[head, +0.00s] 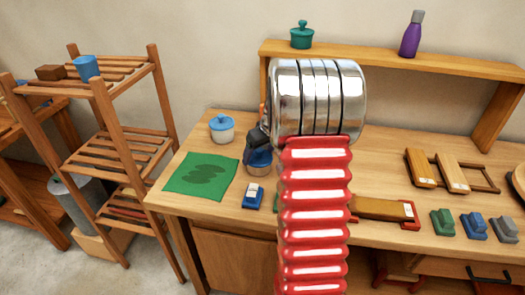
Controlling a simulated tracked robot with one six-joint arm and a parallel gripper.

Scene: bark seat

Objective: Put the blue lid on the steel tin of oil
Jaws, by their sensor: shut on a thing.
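My gripper (257,146) is dark and small in the head view, beside the steel-coloured part of my arm. It is shut on a blue thing (260,158), which looks like the blue lid; my gripper and arm cover part of it. Just below it is a brownish round body, perhaps the tin of oil, mostly hidden. I cannot tell whether the lid touches it. My arm hides the bench to the right.
A white pot with a light blue lid (221,127) stands left of my gripper. A green cloth (201,175) lies in front of it, with a blue block (253,196) to its right. A raised shelf (390,58) holds a green pot (301,36) and a purple bottle (411,35).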

